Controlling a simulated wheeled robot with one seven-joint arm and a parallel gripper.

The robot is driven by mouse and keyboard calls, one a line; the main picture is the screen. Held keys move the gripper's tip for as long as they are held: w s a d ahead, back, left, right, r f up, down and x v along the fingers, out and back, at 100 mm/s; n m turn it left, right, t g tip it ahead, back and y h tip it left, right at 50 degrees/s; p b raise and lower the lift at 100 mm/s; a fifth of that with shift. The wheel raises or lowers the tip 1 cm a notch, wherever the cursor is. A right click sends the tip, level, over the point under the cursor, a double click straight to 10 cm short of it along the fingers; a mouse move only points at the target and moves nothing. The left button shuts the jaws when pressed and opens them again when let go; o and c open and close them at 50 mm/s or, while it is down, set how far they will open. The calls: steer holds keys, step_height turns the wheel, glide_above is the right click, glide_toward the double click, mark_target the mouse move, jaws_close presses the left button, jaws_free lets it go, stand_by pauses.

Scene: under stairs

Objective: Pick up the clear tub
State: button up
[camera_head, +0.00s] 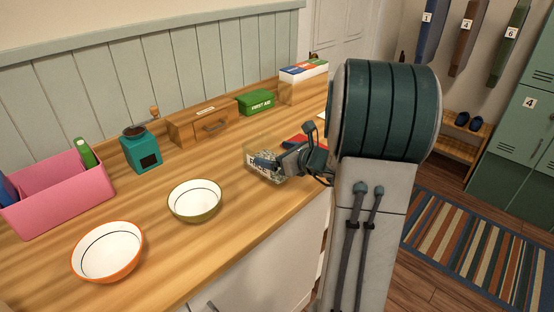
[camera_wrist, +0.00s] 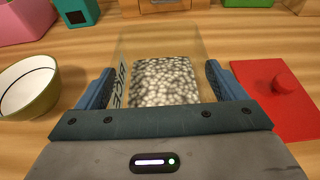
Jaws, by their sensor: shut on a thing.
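The clear tub (camera_wrist: 160,48) is a see-through box with pale speckled grains inside and dark lettering on its left side. It also shows in the head view (camera_head: 262,150) on the wooden counter, partly hidden by my gripper. My gripper (camera_wrist: 159,88) is shut on the tub, one blue finger on each side of it. In the head view my gripper (camera_head: 272,162) reaches in from the right, low over the counter. I cannot tell whether the tub's base touches the counter.
A red lidded thing (camera_wrist: 280,95) lies close to the right finger. A green-rimmed bowl (camera_head: 195,200) and an orange bowl (camera_head: 108,250) stand to the left. Behind are a pink bin (camera_head: 62,200), teal grinder (camera_head: 141,150), wooden drawer box (camera_head: 205,126) and green first aid box (camera_head: 256,102).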

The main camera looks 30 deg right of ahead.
steer(key=s+d+r, duration=0.6)
steer(key=d+r, duration=0.1)
steer(key=d, duration=0.2)
steer(key=shift+s+d+r, duration=0.15)
steer(key=shift+s+d, duration=0.1)
steer(key=shift+s, duration=0.1)
steer(key=shift+o, duration=0.3)
stand_by(0.4)
